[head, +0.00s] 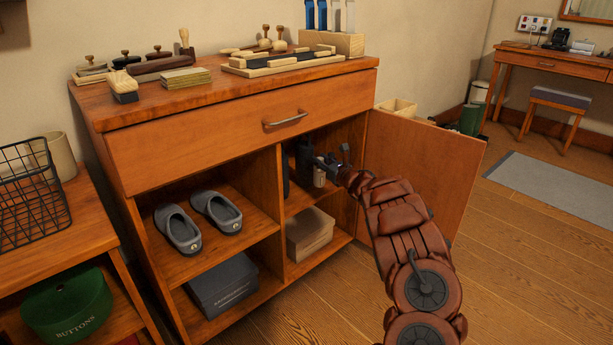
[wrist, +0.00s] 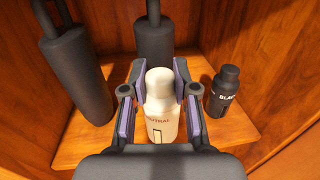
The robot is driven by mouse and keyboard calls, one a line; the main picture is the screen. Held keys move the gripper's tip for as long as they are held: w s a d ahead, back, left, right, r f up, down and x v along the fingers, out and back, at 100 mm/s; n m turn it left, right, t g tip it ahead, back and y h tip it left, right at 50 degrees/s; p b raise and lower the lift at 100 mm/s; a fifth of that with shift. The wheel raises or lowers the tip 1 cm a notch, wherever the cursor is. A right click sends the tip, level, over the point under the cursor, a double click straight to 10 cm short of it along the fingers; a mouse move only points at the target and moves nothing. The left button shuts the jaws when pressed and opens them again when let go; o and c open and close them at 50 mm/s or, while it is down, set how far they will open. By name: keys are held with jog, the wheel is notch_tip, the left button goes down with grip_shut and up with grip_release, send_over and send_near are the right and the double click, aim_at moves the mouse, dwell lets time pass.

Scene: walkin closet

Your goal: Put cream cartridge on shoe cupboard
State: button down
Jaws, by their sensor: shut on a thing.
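The cream cartridge (wrist: 160,110), a small cream-white bottle with dark lettering ending in "TRAL", is upright between the fingers of my gripper (wrist: 161,92). The fingers are shut on its sides. In the head view my gripper (head: 322,168) reaches into the upper right compartment of the shoe cupboard (head: 190,137), a wooden cabinet with a drawer and an open right door. The cartridge is at the shelf there; whether its base touches the shelf is hidden.
A black bottle (wrist: 225,92) stands close right of my gripper; dark cylinders (wrist: 78,65) stand left and behind. The open door (head: 422,165) borders my arm's right. The cupboard top holds brushes, a tray (head: 282,63) and a wooden block (head: 332,42); bare wood shows along its front.

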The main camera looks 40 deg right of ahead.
jog(key=w+a+f+b, duration=0.2)
jog(key=w+a+f, duration=0.1)
jog(key=f, duration=0.1)
jog(key=shift+a+b, duration=0.35)
jog(key=shift+a, duration=0.05)
jog(key=shift+f+b, duration=0.2)
jog(key=shift+b, duration=0.15)
jog(key=c, duration=0.9)
grip_release()
jog(key=shift+r, duration=0.1)
jog(key=s+a+p, duration=0.1)
jog(key=s+p, duration=0.2)
jog(key=s, duration=0.8)
jog(key=shift+s+a+p, duration=0.35)
jog(key=shift+s+a, duration=0.05)
